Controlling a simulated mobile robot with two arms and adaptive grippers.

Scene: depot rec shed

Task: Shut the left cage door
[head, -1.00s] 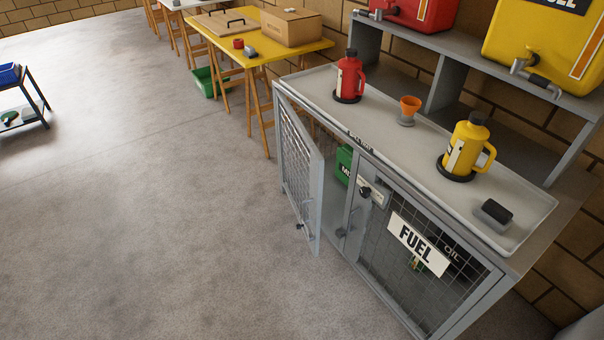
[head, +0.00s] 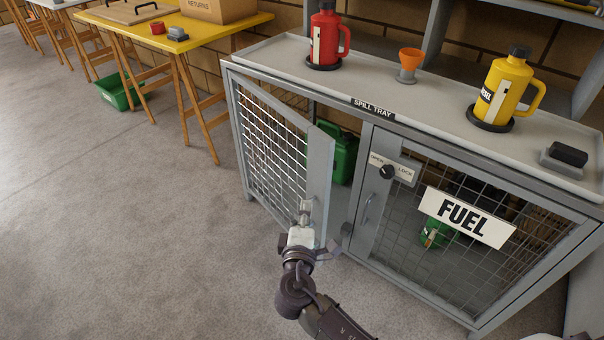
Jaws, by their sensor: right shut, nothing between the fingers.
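The left cage door (head: 272,146), a grey frame with wire mesh, stands ajar. It is hinged at the cabinet's left side, and its free edge swings out toward me. My right gripper (head: 306,208) is shut and empty, its fingertips at the lower part of the door's free edge. I cannot tell whether it touches the door; it hides the door's handle area. My left gripper is not in view.
A green can (head: 345,158) stands inside the left compartment. The spill tray (head: 440,95) on top holds a red jug (head: 325,40), an orange funnel (head: 410,62) and a yellow jug (head: 503,90). A yellow table (head: 215,30) stands behind left. The floor (head: 130,240) at left is clear.

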